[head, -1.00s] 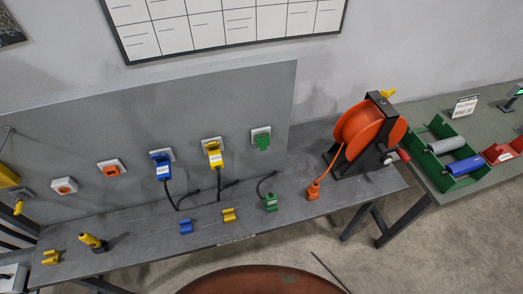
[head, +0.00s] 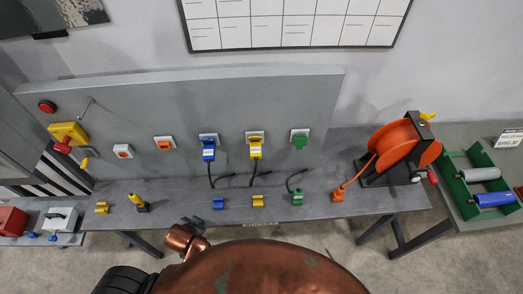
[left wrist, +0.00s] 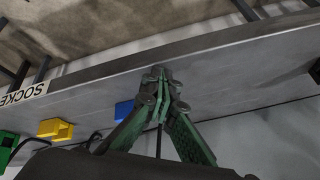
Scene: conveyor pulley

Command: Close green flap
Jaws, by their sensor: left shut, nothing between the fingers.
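The green flap (head: 300,138) is on a white wall socket at the right end of the socket row in the head view. It is too small to tell how far it stands open. My left gripper (head: 195,224) is low in the head view, in front of the bench edge, well left of and below the flap. In the left wrist view its fingers (left wrist: 160,76) are together and empty, in front of the grey bench. The flap does not show in the wrist view. My right gripper is not in view.
A green plug (head: 297,198), a yellow block (head: 258,201) and a blue block (head: 218,204) are on the bench (head: 330,215). Blue (head: 208,150) and yellow (head: 256,149) sockets have black cables below. An orange cable reel (head: 394,145) stands right of the flap.

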